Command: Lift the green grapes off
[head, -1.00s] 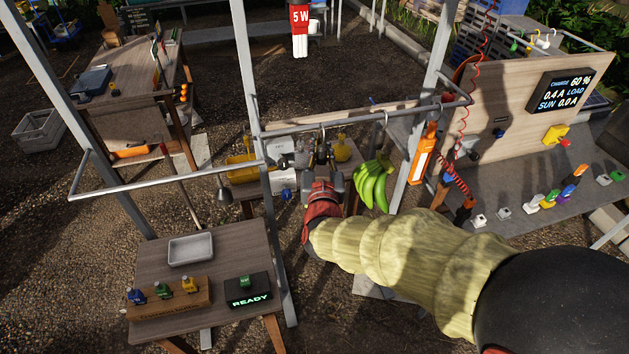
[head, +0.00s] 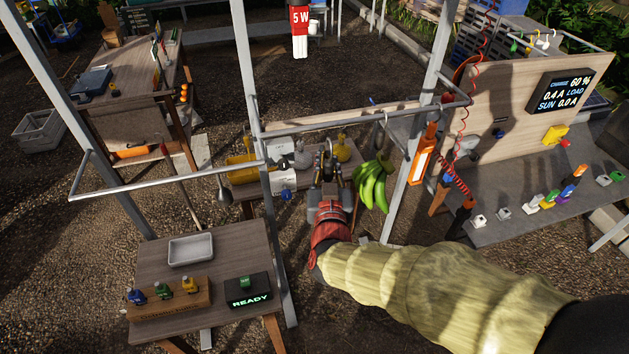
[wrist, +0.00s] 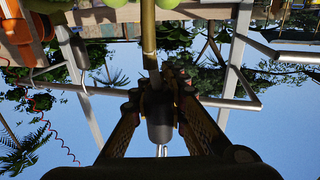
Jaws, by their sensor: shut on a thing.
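My gripper (head: 329,165) is below the horizontal rail (head: 350,122), left of a green banana bunch (head: 373,187) hanging from a hook. In the wrist view, upside down with sky below, my gripper (wrist: 160,90) is shut on a dark cylindrical piece (wrist: 160,118) with a thin metal end. A brown rod (wrist: 148,35) lines up with it; I cannot tell if they are joined. Pale green rounded shapes (wrist: 118,11) show at the top edge, cut off, and I cannot tell whether they are grapes or bananas. No grapes can be clearly made out in the head view.
An orange lamp (head: 423,152) hangs right of the bananas, near a slanted grey post (head: 407,150). Yellow and white items stand on a table behind the rail. A table (head: 215,250) with a grey tray (head: 191,250) and a READY box (head: 248,290) is front left.

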